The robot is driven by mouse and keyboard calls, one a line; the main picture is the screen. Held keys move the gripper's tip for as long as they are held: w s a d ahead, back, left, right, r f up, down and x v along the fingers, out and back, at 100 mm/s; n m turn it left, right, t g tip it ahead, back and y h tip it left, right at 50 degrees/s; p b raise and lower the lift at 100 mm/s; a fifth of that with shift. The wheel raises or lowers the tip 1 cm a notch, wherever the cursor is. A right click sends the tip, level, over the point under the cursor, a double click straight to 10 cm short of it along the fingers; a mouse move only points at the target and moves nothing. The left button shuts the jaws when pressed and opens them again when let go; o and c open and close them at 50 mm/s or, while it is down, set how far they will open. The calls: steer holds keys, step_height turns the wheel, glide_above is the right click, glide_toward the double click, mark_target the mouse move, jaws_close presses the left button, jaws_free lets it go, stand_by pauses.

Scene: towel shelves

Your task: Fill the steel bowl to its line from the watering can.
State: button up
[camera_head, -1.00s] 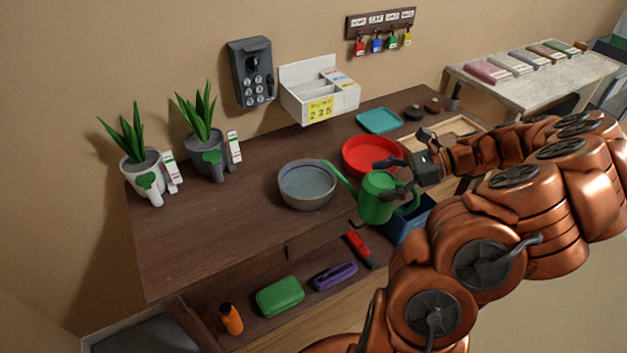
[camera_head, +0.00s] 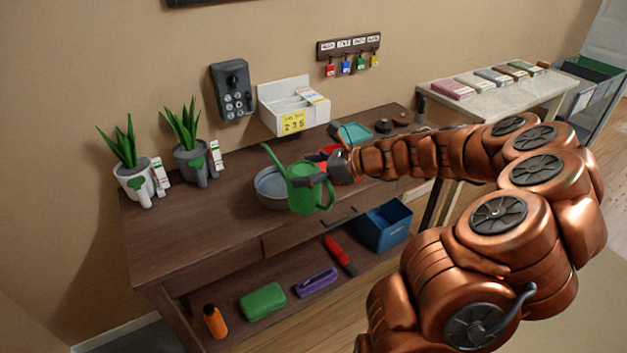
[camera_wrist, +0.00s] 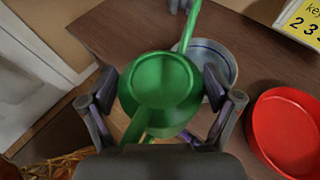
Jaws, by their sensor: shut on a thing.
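The green watering can (camera_head: 306,190) is held by my gripper (camera_head: 322,179) in front of the steel bowl, its spout rising to the upper left. In the wrist view, the two fingers of my gripper (camera_wrist: 165,105) are on either side of the watering can (camera_wrist: 160,85). The grey steel bowl (camera_head: 268,190) stands on the brown table, partly hidden behind the can. In the wrist view, the bowl (camera_wrist: 226,58) shows a blue line around its inner wall. The spout passes beside the bowl's left rim there. The water level cannot be made out.
A red round tray (camera_wrist: 285,130) lies right of the bowl. Two potted plants (camera_head: 134,180) (camera_head: 190,160) stand at the table's left. A white wall box (camera_head: 292,107) hangs behind. The lower shelf holds a green case (camera_head: 262,302). The table's front left is clear.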

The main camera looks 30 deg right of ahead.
steer(key=w+a+r+m+t+h, duration=0.1)
steer(key=w+a+r+m+h, duration=0.1)
steer(key=w+a, duration=0.3)
steer(key=w+a+r+m+t+h, duration=0.1)
steer(key=w+a+r+m+h, duration=0.2)
steer(key=a, duration=0.6)
steer(key=w, duration=0.2)
steer(key=shift+w+r+t, duration=0.15)
steer(key=shift+w+t, duration=0.15)
steer(key=shift+t, duration=0.1)
steer(key=shift+d, duration=0.15)
